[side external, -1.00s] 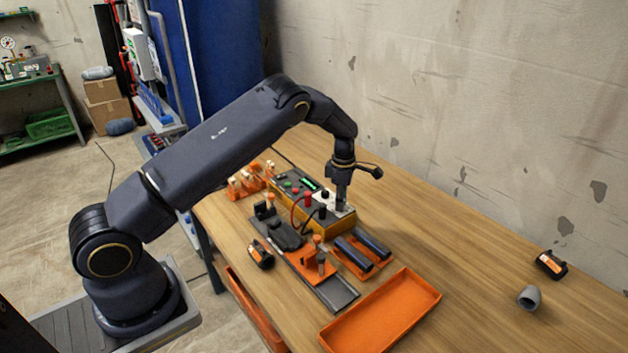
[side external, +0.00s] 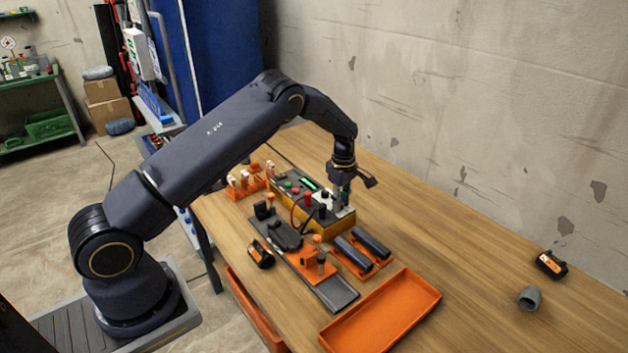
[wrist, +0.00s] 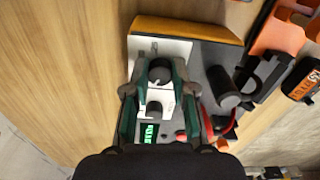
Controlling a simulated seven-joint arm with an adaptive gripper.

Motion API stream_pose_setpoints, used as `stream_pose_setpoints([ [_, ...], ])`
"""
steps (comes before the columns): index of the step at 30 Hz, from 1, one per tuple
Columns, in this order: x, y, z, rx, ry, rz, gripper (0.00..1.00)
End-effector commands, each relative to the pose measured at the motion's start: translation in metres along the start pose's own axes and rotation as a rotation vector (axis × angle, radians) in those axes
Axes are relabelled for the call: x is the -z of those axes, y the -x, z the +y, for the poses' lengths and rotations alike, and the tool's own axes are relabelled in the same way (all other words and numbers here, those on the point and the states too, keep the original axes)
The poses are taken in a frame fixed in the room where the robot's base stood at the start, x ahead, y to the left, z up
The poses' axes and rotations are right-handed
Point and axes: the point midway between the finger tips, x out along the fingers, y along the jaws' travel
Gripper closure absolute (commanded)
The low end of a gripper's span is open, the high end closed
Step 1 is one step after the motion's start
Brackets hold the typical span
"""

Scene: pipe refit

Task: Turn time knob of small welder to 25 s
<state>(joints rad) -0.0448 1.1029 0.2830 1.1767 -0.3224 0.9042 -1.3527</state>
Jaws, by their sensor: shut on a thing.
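The small welder (side external: 316,222) is a grey and yellow box on the wooden table, with a white panel, several coloured buttons and a green display. In the wrist view its white panel (wrist: 140,50) bears two dark knobs. My gripper (side external: 341,207) points down at the panel's right end. In the wrist view my gripper (wrist: 160,70) is shut on the outer knob (wrist: 159,74), one finger on each side. The second knob (wrist: 155,109) sits between the fingers, nearer the green display (wrist: 150,132). The scale marks and the display digits are too small to read.
Beside the welder are a dark rail fixture with orange clamps (side external: 318,262) and an orange holder with two dark pipes (side external: 370,244). An empty orange tray (side external: 380,312) lies in front. A grey fitting (side external: 529,298) and a black-orange block (side external: 551,264) lie right; the table between is clear.

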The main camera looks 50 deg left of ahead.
Motion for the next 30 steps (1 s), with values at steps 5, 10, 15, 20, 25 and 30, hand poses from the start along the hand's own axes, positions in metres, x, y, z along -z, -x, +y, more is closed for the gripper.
stream_pose_setpoints([
  [5,-0.0003,0.0003,-0.0003,0.0,-0.167,-0.001,1.0],
  [10,0.0,0.0004,-0.0008,0.0,-0.326,-0.002,1.0],
  [15,-0.0003,0.0006,-0.0012,-0.001,-0.489,-0.002,1.0],
  [20,0.0001,0.0007,-0.0014,-0.001,-0.64,-0.002,1.0],
  [25,0.0,0.0008,-0.0016,-0.002,-0.803,-0.002,1.0],
  [30,0.0006,0.0008,-0.0018,-0.002,-0.963,-0.001,1.0],
])
